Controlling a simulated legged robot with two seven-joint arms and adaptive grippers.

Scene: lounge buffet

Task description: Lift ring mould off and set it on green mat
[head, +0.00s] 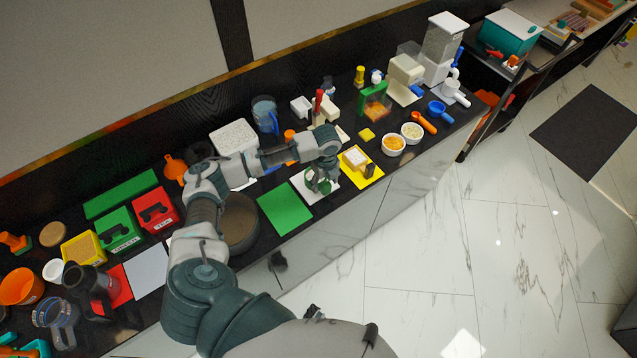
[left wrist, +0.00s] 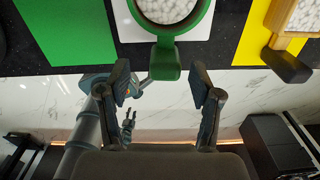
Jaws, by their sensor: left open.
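The green ring mould (left wrist: 182,45) stands on a white mat (left wrist: 130,28), with white grains inside its ring. Its green handle points toward my left gripper (left wrist: 161,82). That gripper is open, its fingers on either side of the handle end and apart from it. In the head view the ring mould (head: 316,181) is partly hidden by my left gripper (head: 322,178). The green mat (head: 285,207) lies flat and bare, left of the white mat; it also shows in the left wrist view (left wrist: 65,30). What seems to be my right gripper (left wrist: 128,122) is small and low there.
A yellow mat (head: 374,173) with a wooden-framed mould (head: 355,158) lies right of the white mat. A round brown pan (head: 238,222) stands left of the green mat, under my left arm. The counter's front edge is close to the mats.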

